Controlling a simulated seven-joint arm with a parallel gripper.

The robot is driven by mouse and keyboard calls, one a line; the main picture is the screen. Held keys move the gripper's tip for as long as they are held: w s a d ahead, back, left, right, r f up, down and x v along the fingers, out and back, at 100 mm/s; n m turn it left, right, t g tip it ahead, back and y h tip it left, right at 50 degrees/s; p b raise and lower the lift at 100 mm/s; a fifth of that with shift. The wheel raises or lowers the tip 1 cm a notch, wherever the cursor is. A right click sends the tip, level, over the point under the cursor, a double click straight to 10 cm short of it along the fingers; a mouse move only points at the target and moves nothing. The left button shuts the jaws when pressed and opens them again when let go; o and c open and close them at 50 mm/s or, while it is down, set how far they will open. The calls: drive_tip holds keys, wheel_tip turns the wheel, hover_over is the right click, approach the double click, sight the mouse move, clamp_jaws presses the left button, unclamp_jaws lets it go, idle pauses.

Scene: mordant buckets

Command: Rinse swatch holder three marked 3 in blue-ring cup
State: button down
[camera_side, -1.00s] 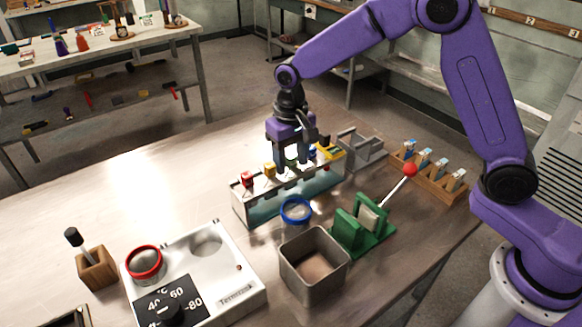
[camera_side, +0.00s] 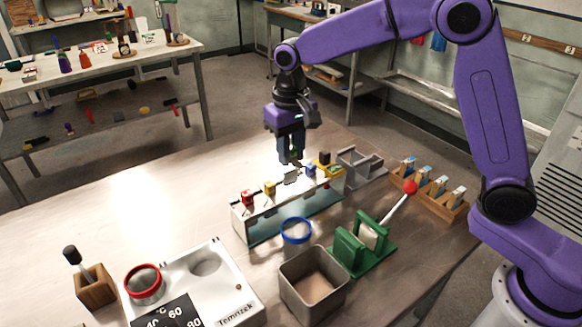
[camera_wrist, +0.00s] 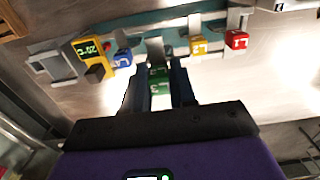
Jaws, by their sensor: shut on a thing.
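My gripper (camera_side: 291,158) is shut on the green swatch holder marked 3 (camera_wrist: 160,88), above the long clear tank (camera_side: 248,232). The holder's pale plate (camera_side: 291,177) hangs below the fingers; whether its lower edge clears the tank cannot be told. In the wrist view, the green block sits between both fingers (camera_wrist: 161,82). The blue-ring cup (camera_side: 297,243) stands in front of the tank, below and apart from the gripper. Its contents cannot be made out.
Red (camera_side: 247,197), yellow (camera_side: 269,188) and blue (camera_side: 311,169) holders sit along the tank, with a yellow display unit (camera_wrist: 88,50) at its end. A metal bin (camera_side: 313,290), green press (camera_side: 366,250) and white heater (camera_side: 235,290) stand nearby.

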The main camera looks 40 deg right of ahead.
drive_tip(key=s+a+r, duration=0.3)
drive_tip(key=s+a, duration=0.3)
drive_tip(key=s, duration=0.4)
drive_tip(key=shift+s+r, duration=0.2)
drive_tip(key=shift+r, duration=0.15)
drive_tip(key=shift+f, duration=5.6)
drive_tip(key=shift+r, duration=0.15)
drive_tip(key=shift+r, duration=0.25)
drive_tip(key=shift+f, duration=0.4)
